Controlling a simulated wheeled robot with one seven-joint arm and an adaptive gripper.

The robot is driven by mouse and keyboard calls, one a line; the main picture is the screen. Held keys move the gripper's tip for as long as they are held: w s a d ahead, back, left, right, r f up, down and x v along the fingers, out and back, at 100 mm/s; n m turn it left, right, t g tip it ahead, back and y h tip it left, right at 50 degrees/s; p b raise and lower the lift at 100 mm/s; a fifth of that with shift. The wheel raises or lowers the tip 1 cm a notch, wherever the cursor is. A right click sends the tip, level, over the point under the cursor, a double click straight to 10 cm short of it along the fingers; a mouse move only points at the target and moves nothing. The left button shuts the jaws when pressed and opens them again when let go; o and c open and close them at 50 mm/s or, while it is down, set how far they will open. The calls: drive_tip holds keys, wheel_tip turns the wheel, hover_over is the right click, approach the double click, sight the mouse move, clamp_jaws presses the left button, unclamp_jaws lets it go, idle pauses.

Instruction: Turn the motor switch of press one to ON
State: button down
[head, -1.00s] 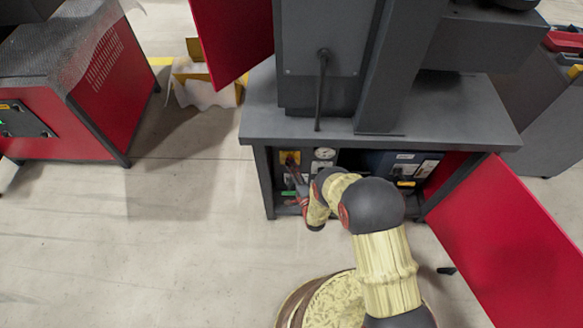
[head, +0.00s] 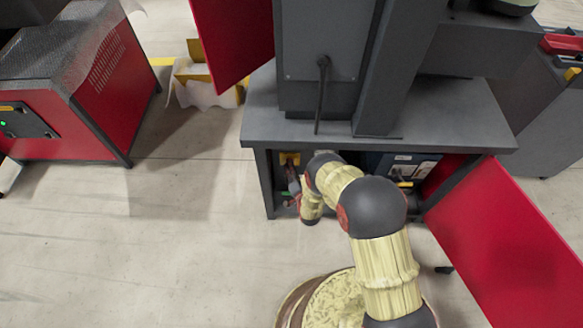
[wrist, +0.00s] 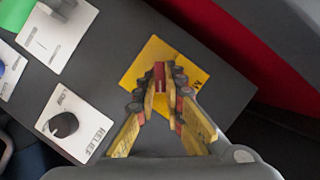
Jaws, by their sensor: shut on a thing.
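The switch (wrist: 160,72) shows as a small red piece on a yellow plate (wrist: 147,54) in the wrist view. My gripper (wrist: 168,88) is over the plate, its fingers on both sides of the switch and shut on it. The fingers hide most of the switch, so I cannot tell its position. Only part of the plate's lettering shows. In the head view, the yellow plate (head: 289,158) is at the upper left of the press's open lower compartment. My gripper (head: 293,183) reaches in there, partly hidden by my wrist.
Beside the yellow plate are a black knob (wrist: 64,124) on a white label plate, another white plate (wrist: 57,35) and a green part (wrist: 12,68). An open red door (head: 515,240) stands right of the compartment.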

drive_tip(key=shift+w+a+r+n+g+h+b, duration=0.15)
drive_tip(key=shift+n+h, duration=0.6)
drive_tip(key=shift+n, duration=0.4)
drive_tip(key=shift+w+a+r+n+g+h+b, duration=0.1)
drive_tip(key=shift+a+n+g+h, duration=0.1)
drive_tip(key=shift+n+h, duration=0.75)
drive_tip(key=shift+w+a+r+n+g+h+b, duration=0.15)
drive_tip(key=shift+n+h, duration=0.35)
drive_tip(key=shift+n, duration=0.9)
drive_tip(key=c, duration=1.9)
unclamp_jaws()
drive_tip(key=shift+d, duration=0.1)
drive_tip(key=shift+s+f, duration=0.1)
drive_tip(key=shift+s, duration=0.1)
drive_tip(key=v, duration=1.1)
drive_tip(key=shift+s, duration=0.4)
